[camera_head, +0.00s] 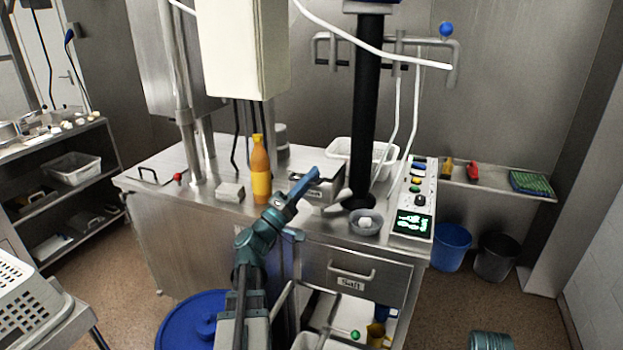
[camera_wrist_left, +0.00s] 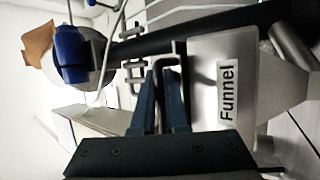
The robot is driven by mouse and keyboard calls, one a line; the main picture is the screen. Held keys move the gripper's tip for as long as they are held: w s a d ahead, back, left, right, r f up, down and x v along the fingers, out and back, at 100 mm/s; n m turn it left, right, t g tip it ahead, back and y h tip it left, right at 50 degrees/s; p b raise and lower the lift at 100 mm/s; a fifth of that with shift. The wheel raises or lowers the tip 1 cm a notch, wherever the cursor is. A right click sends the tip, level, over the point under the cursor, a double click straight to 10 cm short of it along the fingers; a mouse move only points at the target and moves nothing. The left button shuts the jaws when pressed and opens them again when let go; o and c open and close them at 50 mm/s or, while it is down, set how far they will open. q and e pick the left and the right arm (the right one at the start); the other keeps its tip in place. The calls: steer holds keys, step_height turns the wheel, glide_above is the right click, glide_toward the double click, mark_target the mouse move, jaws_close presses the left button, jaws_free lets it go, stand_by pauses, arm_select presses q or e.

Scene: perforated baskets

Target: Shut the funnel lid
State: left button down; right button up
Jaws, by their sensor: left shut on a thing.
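The funnel lid is a flat grey metal plate (camera_wrist_left: 205,75) with a white "Funnel" label (camera_wrist_left: 228,97) in the left wrist view. In the head view the left gripper (camera_head: 311,176) reaches a small labelled metal box (camera_head: 318,194) on the steel counter. The gripper covers part of the box's top, and I cannot tell how far the lid stands open. My right gripper is not in view.
An orange bottle (camera_head: 261,173) stands just left of the gripper. A black column (camera_head: 366,100), a grey bowl (camera_head: 366,222) and a control panel (camera_head: 414,200) are to the right. A white basket (camera_head: 345,147) lies behind. A Salt drawer (camera_head: 345,272) is below.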

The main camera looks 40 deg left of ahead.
arm_select(q)
steer(key=shift+s+d+f, duration=0.1)
steer(key=shift+s+d, duration=0.15)
steer(key=shift+s, duration=0.1)
steer(key=c, duration=1.3)
jaws_free()
steer(key=shift+o, duration=0.5)
steer(key=shift+s, duration=0.15)
